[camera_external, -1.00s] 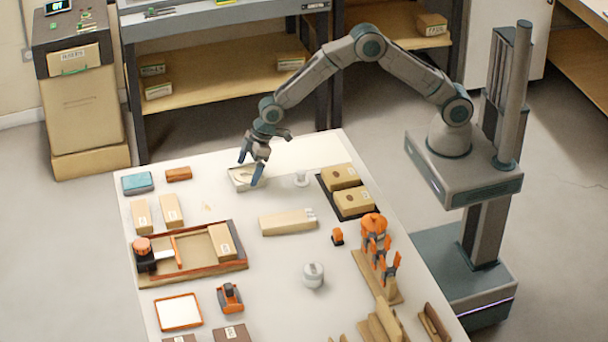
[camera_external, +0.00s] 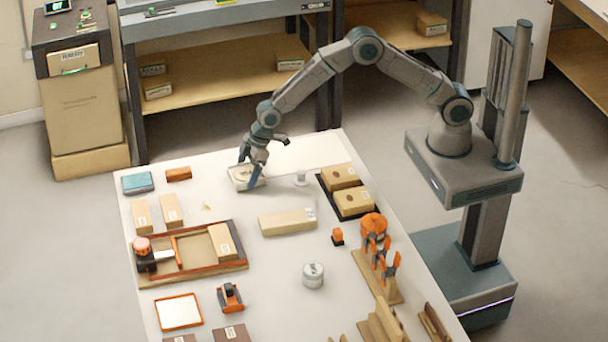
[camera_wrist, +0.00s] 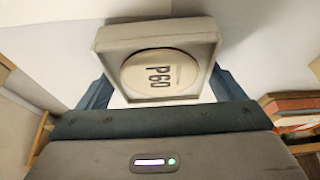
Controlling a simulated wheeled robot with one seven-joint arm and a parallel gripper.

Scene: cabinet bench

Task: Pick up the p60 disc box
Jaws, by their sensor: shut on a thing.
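The p60 disc box (camera_external: 240,174) is a pale square box with a round cream disc marked P60 on its face. It sits at the back of the white table in the external view. The fingers (camera_wrist: 160,90) also show at both sides of the box in the wrist view. I cannot tell whether the box is clear of the tabletop.
A teal box (camera_external: 138,182) and an orange-brown block (camera_external: 178,174) lie to the left. A black tray (camera_external: 326,190) with brown boxes and a small white round piece (camera_external: 301,179) stand to the right. A long cardboard box (camera_external: 287,222) lies in front. Bare white tabletop (camera_external: 310,150) is behind.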

